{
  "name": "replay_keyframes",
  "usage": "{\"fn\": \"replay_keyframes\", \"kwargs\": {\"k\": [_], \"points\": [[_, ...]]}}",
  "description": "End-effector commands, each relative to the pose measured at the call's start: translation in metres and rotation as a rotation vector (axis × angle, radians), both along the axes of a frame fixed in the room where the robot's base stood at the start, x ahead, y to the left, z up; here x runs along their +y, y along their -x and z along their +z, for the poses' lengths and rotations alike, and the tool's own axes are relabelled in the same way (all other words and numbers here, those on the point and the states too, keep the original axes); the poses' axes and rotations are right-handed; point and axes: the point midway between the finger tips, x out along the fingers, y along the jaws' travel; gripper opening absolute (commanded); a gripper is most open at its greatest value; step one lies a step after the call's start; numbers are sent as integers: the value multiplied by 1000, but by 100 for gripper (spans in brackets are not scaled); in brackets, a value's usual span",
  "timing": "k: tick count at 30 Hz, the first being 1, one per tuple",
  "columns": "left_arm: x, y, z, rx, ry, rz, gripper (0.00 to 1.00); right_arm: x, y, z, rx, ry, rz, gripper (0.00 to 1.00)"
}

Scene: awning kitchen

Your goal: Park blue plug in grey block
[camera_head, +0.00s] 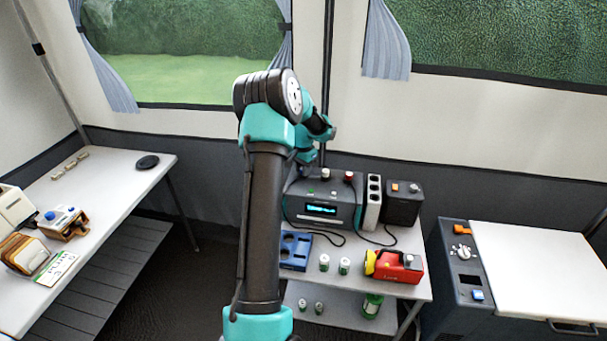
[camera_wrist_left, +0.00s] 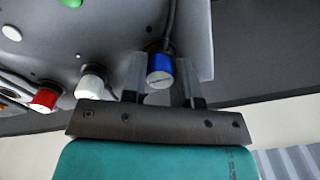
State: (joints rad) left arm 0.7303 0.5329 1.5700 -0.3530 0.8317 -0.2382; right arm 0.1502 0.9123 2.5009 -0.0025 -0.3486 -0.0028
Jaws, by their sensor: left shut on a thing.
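In the left wrist view my left gripper (camera_wrist_left: 160,66) is shut on the blue plug (camera_wrist_left: 160,66), which has a light end face and a dark cable. The plug is by the edge of the grey instrument; I cannot tell whether it is still seated. In the head view the plug is hidden, and my left arm reaches down to the back left of the instrument (camera_head: 321,210), which has a lit display. A light grey block (camera_head: 373,203) with dark openings on top stands right of the instrument. My right gripper is not in view.
A white plug (camera_wrist_left: 91,80) and a red plug (camera_wrist_left: 44,99) sit beside the blue one. Right of the grey block is a black box (camera_head: 403,204). A blue holder (camera_head: 295,249), small cans (camera_head: 324,263) and a red-yellow device (camera_head: 393,266) stand in front. Dark cables loop across the table.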

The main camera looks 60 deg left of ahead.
Motion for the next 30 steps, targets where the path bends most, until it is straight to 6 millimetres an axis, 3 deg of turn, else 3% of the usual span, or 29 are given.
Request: {"fn": "replay_keyframes", "kwargs": {"k": [30], "points": [[0,0,22,-1,-1,0,4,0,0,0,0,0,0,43]]}}
